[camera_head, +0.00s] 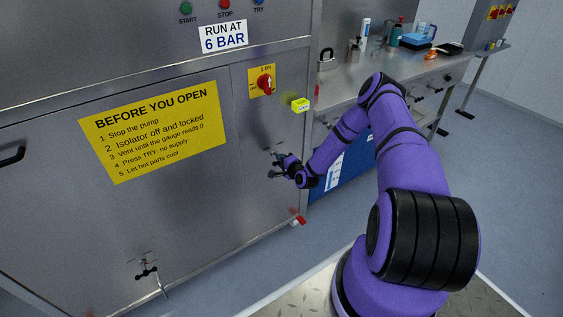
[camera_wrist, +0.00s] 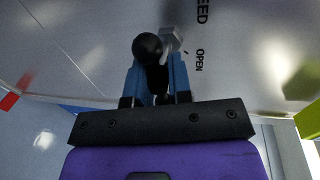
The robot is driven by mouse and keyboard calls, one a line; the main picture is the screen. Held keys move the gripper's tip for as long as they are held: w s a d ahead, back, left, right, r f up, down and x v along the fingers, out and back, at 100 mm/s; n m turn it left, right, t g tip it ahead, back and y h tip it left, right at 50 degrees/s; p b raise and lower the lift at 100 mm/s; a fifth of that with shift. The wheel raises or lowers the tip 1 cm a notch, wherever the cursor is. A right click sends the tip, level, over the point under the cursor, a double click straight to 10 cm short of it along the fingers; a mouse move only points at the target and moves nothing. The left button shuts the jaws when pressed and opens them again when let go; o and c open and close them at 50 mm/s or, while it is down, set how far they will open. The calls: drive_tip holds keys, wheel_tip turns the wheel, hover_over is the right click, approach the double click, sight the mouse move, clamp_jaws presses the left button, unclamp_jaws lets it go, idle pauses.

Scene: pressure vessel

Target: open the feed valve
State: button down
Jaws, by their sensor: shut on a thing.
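The feed valve is on the front of the steel cabinet (camera_head: 230,190), low on its right side. In the wrist view, its black ball-ended lever (camera_wrist: 147,47) joins a grey metal stem (camera_wrist: 171,38) on the panel. Printed text beside it reads "OPEN", with a cut-off "EED" above. My gripper (camera_wrist: 157,88) has its blue fingers shut on the black lever, just below the ball. In the head view, my gripper (camera_head: 281,162) is at the cabinet front and hides most of the valve; I cannot tell the lever's angle there.
A red rotary switch on a yellow plate (camera_head: 265,84) and a yellow-green block (camera_head: 301,105) are above my gripper. A second valve (camera_head: 146,269) is low at left. A red-handled part (camera_head: 299,219) is below. A workbench (camera_head: 435,75) with bottles stands right.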

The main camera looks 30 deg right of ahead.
drive_tip(key=shift+s+f, duration=0.1)
drive_tip(key=shift+f, duration=0.05)
drive_tip(key=n+h, duration=0.1)
drive_tip(key=n, duration=0.2)
drive_tip(key=shift+f+n, duration=0.1)
drive_tip(key=shift+n, duration=0.2)
drive_tip(key=n, duration=0.2)
drive_tip(key=n+h, duration=0.1)
drive_tip(key=n, duration=0.1)
drive_tip(key=shift+s+f+n+h, duration=0.1)
drive_tip(key=shift+s+n+h, duration=0.05)
drive_tip(key=shift+n+h, duration=0.15)
drive_tip(key=n+t, duration=0.1)
drive_tip(key=n, duration=0.3)
drive_tip(key=shift+d+n+h, duration=0.1)
drive_tip(key=shift+n+h, duration=0.3)
drive_tip(key=shift+d+n+t, duration=0.2)
drive_tip(key=shift+n+t, duration=0.3)
drive_tip(key=shift+n, duration=0.8)
drive_tip(key=c, duration=1.2)
unclamp_jaws()
drive_tip(key=shift+d, duration=0.1)
drive_tip(key=shift+o, duration=0.2)
